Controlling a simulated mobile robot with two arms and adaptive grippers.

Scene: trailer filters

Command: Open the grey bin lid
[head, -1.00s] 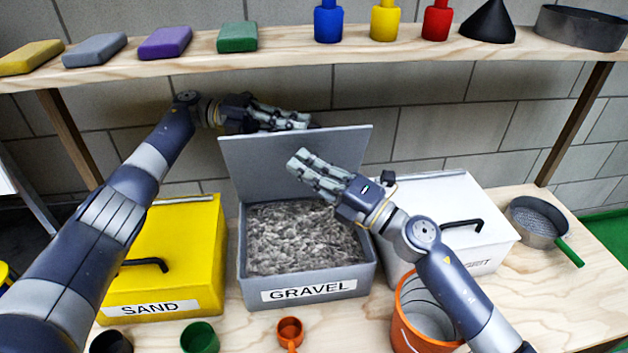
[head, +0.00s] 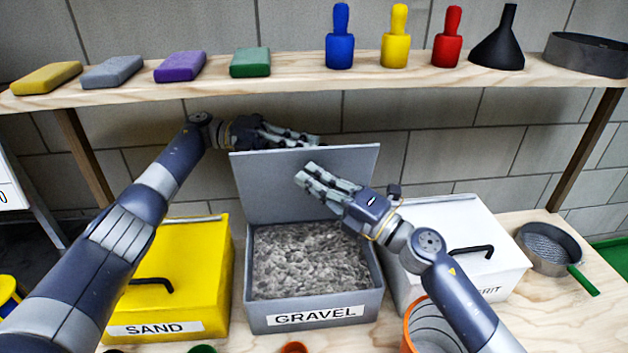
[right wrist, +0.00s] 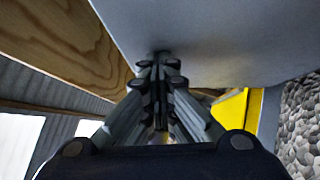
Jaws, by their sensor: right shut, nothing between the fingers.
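The grey bin (head: 310,321), labelled GRAVEL, stands in the middle of the bench, and grey gravel (head: 305,262) shows inside. Its grey lid (head: 265,190) stands raised, roughly upright, at the back. My left gripper (head: 312,140) is at the lid's top edge, partly behind it; its finger gap is unclear. My right gripper (head: 303,173) is shut and empty in front of the lid, above the gravel. In the right wrist view, its closed fingertips (right wrist: 158,62) are close to the lid's grey face (right wrist: 220,40); I cannot tell if they touch.
A yellow SAND bin (head: 195,270) stands left and a white bin (head: 440,215) right, both shut. A sieve (head: 552,250) and an orange bucket (head: 412,330) are at the right. A wooden shelf (head: 330,88) with blocks and bottles runs above.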

